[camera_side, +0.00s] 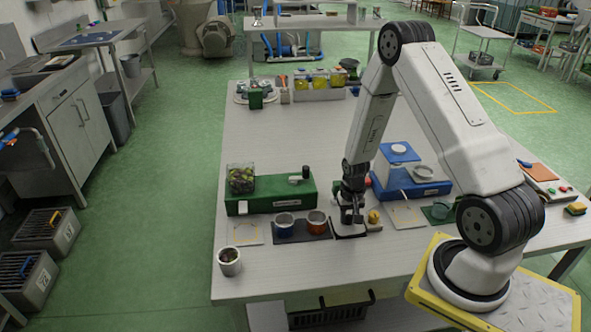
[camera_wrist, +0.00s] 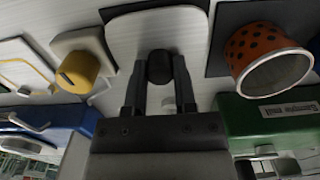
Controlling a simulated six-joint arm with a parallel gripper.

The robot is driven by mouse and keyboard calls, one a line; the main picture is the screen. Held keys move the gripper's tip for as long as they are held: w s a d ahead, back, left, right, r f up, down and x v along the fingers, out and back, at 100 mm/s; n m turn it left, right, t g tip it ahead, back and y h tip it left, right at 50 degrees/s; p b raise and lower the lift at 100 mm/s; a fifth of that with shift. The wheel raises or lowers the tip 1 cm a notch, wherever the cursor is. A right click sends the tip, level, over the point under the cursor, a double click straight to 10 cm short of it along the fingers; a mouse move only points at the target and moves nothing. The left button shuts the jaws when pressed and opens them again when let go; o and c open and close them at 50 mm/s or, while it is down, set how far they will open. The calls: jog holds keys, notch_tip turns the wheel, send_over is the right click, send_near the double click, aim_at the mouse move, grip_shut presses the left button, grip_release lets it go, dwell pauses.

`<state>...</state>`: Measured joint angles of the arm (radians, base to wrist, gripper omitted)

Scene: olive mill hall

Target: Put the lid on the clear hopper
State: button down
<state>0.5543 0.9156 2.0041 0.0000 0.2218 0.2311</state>
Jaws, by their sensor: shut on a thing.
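The clear hopper (camera_side: 241,180) is a see-through square box with dark and green olives in it. It stands on the left end of a green machine (camera_side: 270,194), and its top looks open. My gripper (camera_side: 351,214) is low over the table, right of the green machine. In the wrist view my gripper (camera_wrist: 160,80) is shut on the black knob (camera_wrist: 160,67) of the lid. The lid (camera_wrist: 150,28) is a pale flat plate with rounded corners, over a dark mat. I cannot tell whether the lid touches the mat.
A blue cup (camera_side: 285,228) and an orange cup (camera_side: 317,223) stand on a dark mat between gripper and hopper. A yellow knob (camera_wrist: 77,72) is close beside the lid. A blue machine (camera_side: 412,185) stands to the right. A metal cup (camera_side: 229,262) stands at the front left.

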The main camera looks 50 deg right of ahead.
aim_at(349, 217)
jog(key=shift+r, duration=0.1)
dwell(0.3)
jog(key=shift+r, duration=3.2)
jog(key=shift+r, duration=0.15)
notch_tip(349, 217, up, 16)
jog(key=w+a+r, duration=0.1)
jog(key=w+a, duration=0.1)
jog(key=w, duration=1.6)
jog(key=w+a+f, duration=0.1)
jog(key=w+a, duration=0.8)
jog(key=w, duration=0.4)
jog(key=shift+f, duration=2.55)
jog(key=shift+f, duration=0.15)
jog(key=shift+f, duration=1.75)
